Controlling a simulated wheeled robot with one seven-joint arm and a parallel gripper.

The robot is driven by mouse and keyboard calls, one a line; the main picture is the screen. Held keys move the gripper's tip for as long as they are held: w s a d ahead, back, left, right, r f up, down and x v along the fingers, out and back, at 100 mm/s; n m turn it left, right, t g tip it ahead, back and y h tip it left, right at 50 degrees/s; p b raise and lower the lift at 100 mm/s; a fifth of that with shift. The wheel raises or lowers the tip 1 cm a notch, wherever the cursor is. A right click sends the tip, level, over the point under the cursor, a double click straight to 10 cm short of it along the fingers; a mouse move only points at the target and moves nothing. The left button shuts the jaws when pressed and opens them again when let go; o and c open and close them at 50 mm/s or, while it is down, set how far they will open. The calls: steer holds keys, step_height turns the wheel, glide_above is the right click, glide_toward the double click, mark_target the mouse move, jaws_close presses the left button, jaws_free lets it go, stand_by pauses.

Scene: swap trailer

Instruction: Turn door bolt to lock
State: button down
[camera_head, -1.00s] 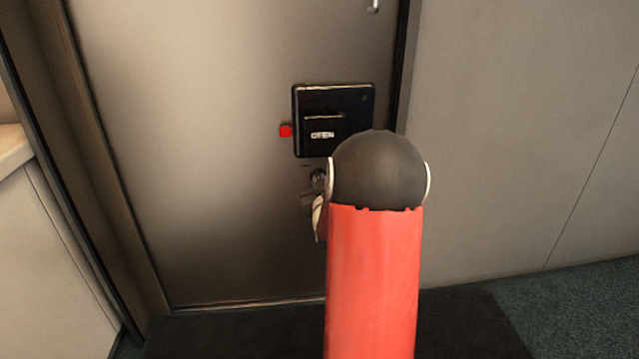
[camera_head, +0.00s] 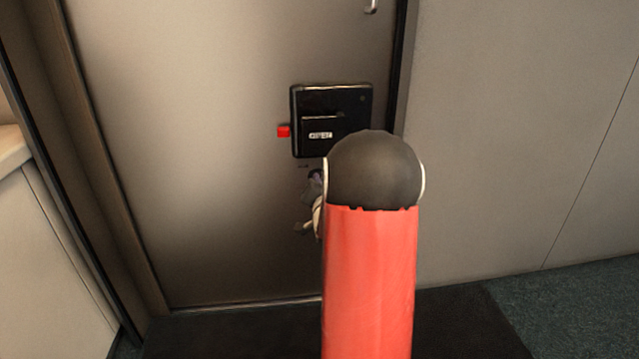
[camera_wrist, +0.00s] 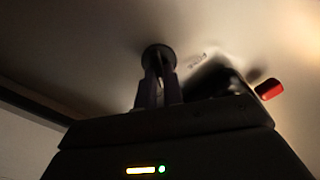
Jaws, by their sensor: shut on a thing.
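The door bolt (camera_wrist: 156,51) is a small dark round knob on the door, between my fingertips in the wrist view. In the head view the bolt (camera_head: 315,176) is partly hidden below the black lock box. My gripper (camera_wrist: 158,72) is shut on the bolt, with a finger on either side. In the head view only a bit of my gripper shows to the left of my red and black arm, which hides the rest. The door (camera_head: 190,160) is flat and grey-beige and appears closed in its frame.
A black lock box (camera_head: 333,104) reading "OPEN" sits above the bolt, with a red tab (camera_head: 283,132) at its left side. A light counter (camera_head: 12,150) stands left of the door. A dark mat (camera_head: 225,335) lies at its foot.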

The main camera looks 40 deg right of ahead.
steer(key=shift+m, duration=0.9)
steer(key=c, duration=1.5)
jaws_free()
steer(key=v, duration=0.8)
steer(key=shift+d, duration=0.1)
